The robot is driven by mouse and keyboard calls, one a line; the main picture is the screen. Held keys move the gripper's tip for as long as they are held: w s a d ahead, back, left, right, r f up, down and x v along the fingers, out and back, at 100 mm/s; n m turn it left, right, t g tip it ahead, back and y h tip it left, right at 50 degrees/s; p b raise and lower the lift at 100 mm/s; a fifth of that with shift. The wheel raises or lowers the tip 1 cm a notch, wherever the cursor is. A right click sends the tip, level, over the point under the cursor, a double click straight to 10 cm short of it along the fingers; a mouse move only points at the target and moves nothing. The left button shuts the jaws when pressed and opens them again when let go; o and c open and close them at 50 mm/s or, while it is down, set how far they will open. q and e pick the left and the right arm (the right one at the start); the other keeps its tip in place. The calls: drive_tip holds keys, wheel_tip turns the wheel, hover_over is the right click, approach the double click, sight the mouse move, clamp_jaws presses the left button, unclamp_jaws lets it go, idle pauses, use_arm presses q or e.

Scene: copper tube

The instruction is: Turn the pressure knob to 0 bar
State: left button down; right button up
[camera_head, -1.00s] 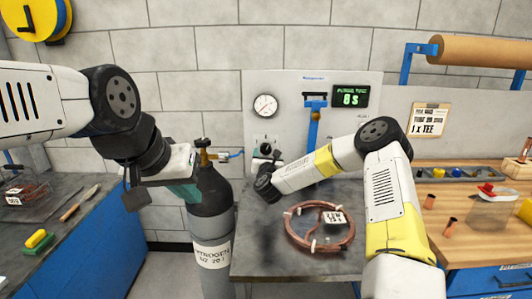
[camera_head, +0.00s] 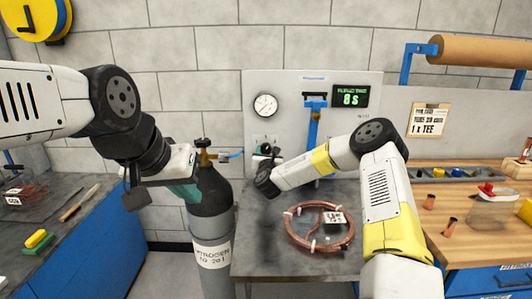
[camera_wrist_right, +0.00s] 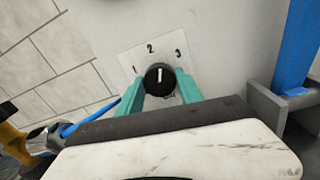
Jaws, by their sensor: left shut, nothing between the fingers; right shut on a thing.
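The black pressure knob (camera_wrist_right: 159,74) sits on a white dial plate marked 1, 2 and 3 in the right wrist view. Its white mark points roughly up, close to the 2; the lower part of the plate is hidden. My right gripper (camera_wrist_right: 160,91) is shut on the knob, with one teal finger on each side. In the head view my right gripper (camera_head: 268,164) is at the panel and largely hides the knob. The round pressure gauge (camera_head: 265,105) is above it; its reading is too small to tell. My left gripper (camera_head: 188,190) is shut and empty, before the gas cylinder.
The grey nitrogen cylinder (camera_head: 211,210) with a brass valve stands left of the bench. A copper coil (camera_head: 304,241) lies on the grey bench (camera_head: 258,265) below my right arm. A blue clamp stand (camera_head: 314,125) is right of the gauge. A green display (camera_head: 350,96) reads 0 s.

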drive_tip(key=shift+n, duration=0.3)
drive_tip(key=n, duration=0.3)
drive_tip(key=shift+n, duration=0.4)
drive_tip(key=n, duration=0.8)
drive_tip(key=shift+a+n, duration=0.15)
drive_tip(key=shift+n, duration=0.25)
drive_tip(key=n, duration=0.3)
drive_tip(key=shift+n+h, duration=0.3)
drive_tip(key=n, duration=1)
drive_tip(key=shift+f+n+h, duration=0.1)
drive_tip(key=shift+n+h, duration=0.2)
drive_tip(key=shift+n, duration=0.1)
